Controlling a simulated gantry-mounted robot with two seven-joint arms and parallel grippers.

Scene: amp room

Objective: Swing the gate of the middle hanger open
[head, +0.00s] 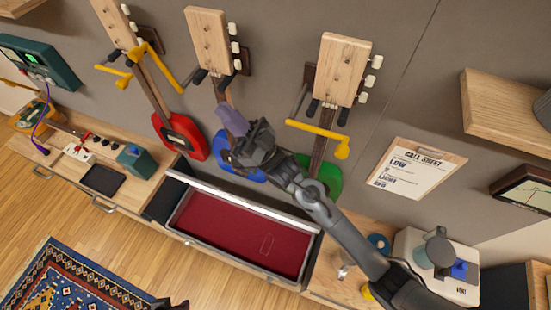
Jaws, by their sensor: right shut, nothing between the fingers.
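The middle hanger (243,64) holds the blue guitar (222,147) by its headstock. Its yellow gate (166,66) appears swung out to the left, away from the prongs, its far end reaching in front of the left guitar's neck. My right gripper (231,121) is shut and empty, its purple fingers in front of the blue guitar's neck, below the prongs and apart from the gate. It hides part of the neck and body. A dark piece at the bottom edge may be my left gripper (172,303); its jaws cannot be made out.
The red guitar (194,139) hangs left, its yellow gate (112,72) across the neck. The green guitar (329,172) hangs right, its gate (316,131) also across. An open red-lined drawer (240,232) lies below. A call sheet (415,169) and a shelf (505,112) are on the right wall.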

